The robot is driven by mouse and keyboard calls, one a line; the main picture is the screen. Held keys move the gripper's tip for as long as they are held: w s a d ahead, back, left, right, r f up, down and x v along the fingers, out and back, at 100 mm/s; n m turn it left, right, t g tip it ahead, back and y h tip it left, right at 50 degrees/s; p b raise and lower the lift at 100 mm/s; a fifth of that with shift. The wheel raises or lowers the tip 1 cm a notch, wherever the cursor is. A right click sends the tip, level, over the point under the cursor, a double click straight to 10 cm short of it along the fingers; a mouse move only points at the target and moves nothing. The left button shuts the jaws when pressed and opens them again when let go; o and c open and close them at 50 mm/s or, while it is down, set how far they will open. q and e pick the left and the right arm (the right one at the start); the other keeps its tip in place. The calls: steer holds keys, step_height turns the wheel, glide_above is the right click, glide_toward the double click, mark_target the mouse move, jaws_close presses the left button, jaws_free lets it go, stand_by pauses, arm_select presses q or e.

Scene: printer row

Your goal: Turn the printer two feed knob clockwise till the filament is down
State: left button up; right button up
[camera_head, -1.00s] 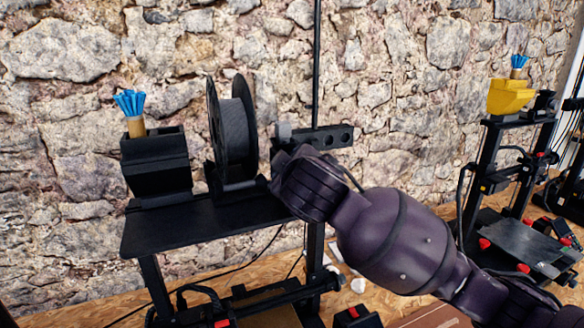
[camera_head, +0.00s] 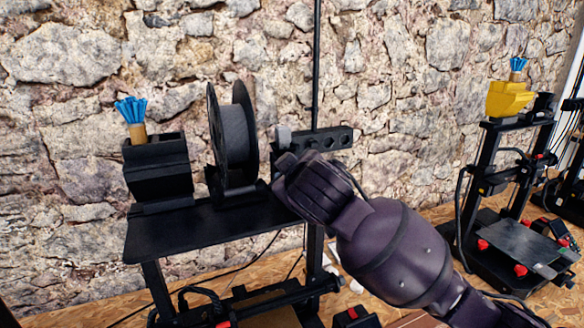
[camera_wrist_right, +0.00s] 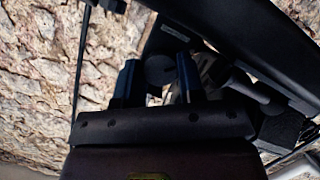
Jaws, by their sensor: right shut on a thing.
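The printer (camera_head: 190,226) with the black spool (camera_head: 236,135) on top stands left of centre in the head view. My right arm reaches in from the right, and its gripper is at the printer's top right corner, mostly hidden behind my own wrist. In the right wrist view my right gripper (camera_wrist_right: 158,82) has its two dark fingers on either side of a round dark grey knob (camera_wrist_right: 159,69), shut on it. The knob is hidden in the head view. I cannot make out the filament's end. My left gripper is in neither view.
A black holder (camera_head: 158,168) with blue-tipped tools (camera_head: 131,109) sits left of the spool. A black bar with holes (camera_head: 322,139) is just behind my wrist. Another printer (camera_head: 514,243) with a yellow part (camera_head: 507,98) stands at the right. A stone wall is behind.

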steer(key=shift+m+g+y+p, duration=0.3)
steer(key=shift+m+p, duration=0.2)
steer(key=shift+m, duration=0.2)
steer(key=shift+m+y, duration=0.4)
steer(key=shift+m, duration=0.5)
steer(key=m+g+y, duration=0.1)
steer(key=m+y, duration=0.1)
steer(key=m, duration=0.1)
steer(key=shift+d, duration=0.15)
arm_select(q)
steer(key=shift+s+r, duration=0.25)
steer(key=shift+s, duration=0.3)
arm_select(e)
steer(key=shift+w+d+m+y, duration=0.1)
steer(key=shift+m+y, duration=0.9)
steer(key=shift+m, duration=0.8)
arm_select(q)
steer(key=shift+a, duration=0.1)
arm_select(e)
steer(key=o, duration=0.6)
steer(key=shift+o, duration=0.2)
